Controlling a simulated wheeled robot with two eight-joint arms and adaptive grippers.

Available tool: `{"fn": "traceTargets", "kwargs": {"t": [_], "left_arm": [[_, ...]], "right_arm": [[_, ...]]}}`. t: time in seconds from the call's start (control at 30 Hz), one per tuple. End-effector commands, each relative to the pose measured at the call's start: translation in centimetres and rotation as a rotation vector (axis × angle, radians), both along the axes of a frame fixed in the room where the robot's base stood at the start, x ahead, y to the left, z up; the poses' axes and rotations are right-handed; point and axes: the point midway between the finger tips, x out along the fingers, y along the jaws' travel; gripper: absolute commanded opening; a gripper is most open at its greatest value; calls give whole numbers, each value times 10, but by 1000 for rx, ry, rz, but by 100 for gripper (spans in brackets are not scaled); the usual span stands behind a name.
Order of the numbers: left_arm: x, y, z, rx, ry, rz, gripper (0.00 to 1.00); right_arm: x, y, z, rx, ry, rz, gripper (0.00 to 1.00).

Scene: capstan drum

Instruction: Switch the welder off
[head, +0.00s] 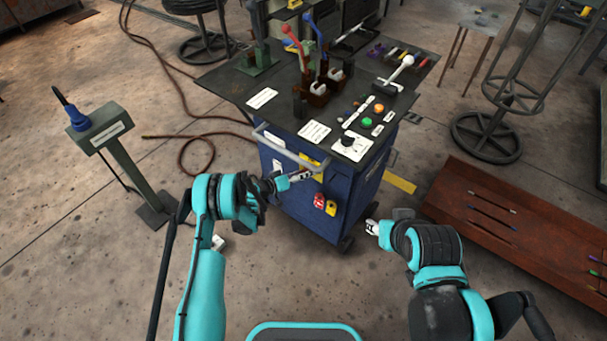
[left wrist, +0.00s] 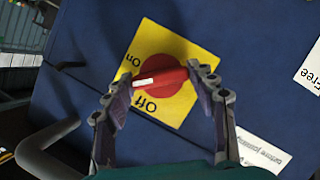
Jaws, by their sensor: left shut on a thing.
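The welder's switch is a red rotary knob (left wrist: 160,76) on a yellow plate (left wrist: 185,48) with the words On and Off, upside down in the left wrist view. The knob's white mark points left, between the two words. My left gripper (left wrist: 165,88) is shut on the knob, one finger at each end. In the head view my left gripper (head: 304,175) is at the front of the blue cabinet (head: 285,200), with the yellow plate (head: 309,160) partly showing behind it. My right gripper (head: 371,227) is beside the cabinet's lower right, touching nothing visible; its fingers are too small to read.
A grey handle bar (head: 285,150) runs along the cabinet front above my left gripper. Levers and buttons stand on the dark top. A pedestal (head: 125,160) is left, a rusty bench (head: 500,220) right.

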Motion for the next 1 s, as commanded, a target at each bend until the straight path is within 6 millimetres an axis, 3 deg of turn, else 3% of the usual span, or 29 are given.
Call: {"fn": "traceTargets", "kwargs": {"t": [0.3,0.33,0.4,0.77,1.0], "left_arm": [[1,1,0,-64,46,2,28],[1,1,0,-64,46,2,62],[1,1,0,-64,46,2,78],[-2,4,1,-63,45,1,78],[-23,33,11,-65,46,2,78]], "right_arm": [[0,0,0,0,0,0,40],[0,0,0,0,0,0,40],[0,0,0,0,0,0,40],[0,0,0,0,0,0,40],[0,0,0,0,0,0,40]]}}
